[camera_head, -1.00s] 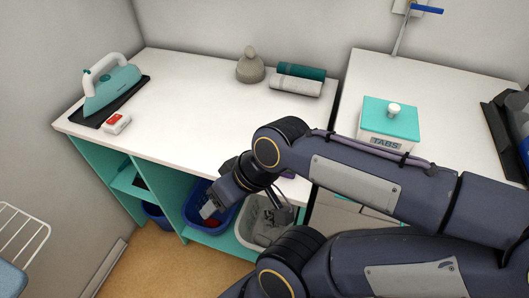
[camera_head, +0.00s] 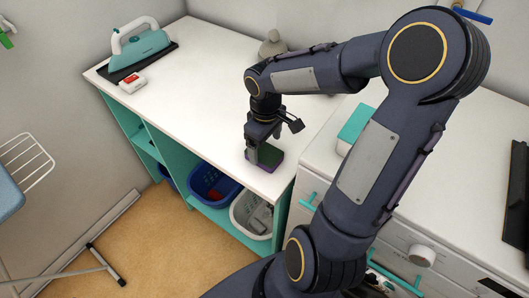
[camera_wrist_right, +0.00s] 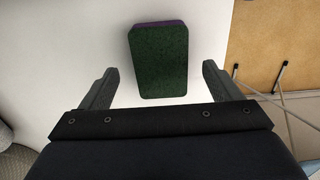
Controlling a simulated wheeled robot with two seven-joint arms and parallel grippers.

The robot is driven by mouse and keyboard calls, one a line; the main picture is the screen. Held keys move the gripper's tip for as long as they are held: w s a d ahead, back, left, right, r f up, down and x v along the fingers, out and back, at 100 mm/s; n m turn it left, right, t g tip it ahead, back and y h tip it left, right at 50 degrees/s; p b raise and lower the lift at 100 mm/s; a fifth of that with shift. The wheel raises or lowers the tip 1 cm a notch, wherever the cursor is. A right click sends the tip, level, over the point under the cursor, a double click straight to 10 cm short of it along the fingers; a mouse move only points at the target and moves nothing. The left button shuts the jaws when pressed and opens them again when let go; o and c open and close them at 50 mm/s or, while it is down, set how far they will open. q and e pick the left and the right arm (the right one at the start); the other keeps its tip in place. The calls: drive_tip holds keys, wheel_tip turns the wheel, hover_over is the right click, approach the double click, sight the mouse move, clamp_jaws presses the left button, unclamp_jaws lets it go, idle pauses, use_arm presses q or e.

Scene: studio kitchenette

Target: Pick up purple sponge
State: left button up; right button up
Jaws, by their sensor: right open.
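The purple sponge (camera_head: 268,155) lies flat on the white counter close to its front edge; its top is dark green and its lower layer purple. In the right wrist view the sponge (camera_wrist_right: 158,62) shows its green face, with a purple strip at the far edge. My right gripper (camera_head: 262,150) points down over the sponge in the head view. In the right wrist view its two fingers (camera_wrist_right: 160,85) are spread, one on each side of the sponge's near end, with gaps to both sides. Nothing is held. My left gripper is not in view.
A teal iron (camera_head: 140,50) on a dark pad and a small red-and-white box (camera_head: 132,83) stand at the counter's left. Blue (camera_head: 226,192) and white baskets (camera_head: 240,222) sit in the shelves below. A washing machine stands to the right. The counter between iron and sponge is clear.

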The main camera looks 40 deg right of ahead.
sight(264, 151)
drive_tip(key=f, duration=0.2)
drive_tip(key=shift+w+f, duration=0.25)
drive_tip(key=shift+f, duration=0.5)
drive_tip(key=shift+a, duration=0.1)
drive_tip(key=c, duration=1.1)
drive_tip(key=shift+c, duration=0.2)
drive_tip(key=shift+r, duration=0.1)
drive_tip(key=shift+r, duration=0.65)
drive_tip(key=a+r+b, duration=0.2)
drive_tip(key=a+r, duration=0.9)
drive_tip(key=a, duration=0.3)
drive_tip(key=shift+w+r, duration=0.15)
drive_tip(key=shift+r, duration=0.1)
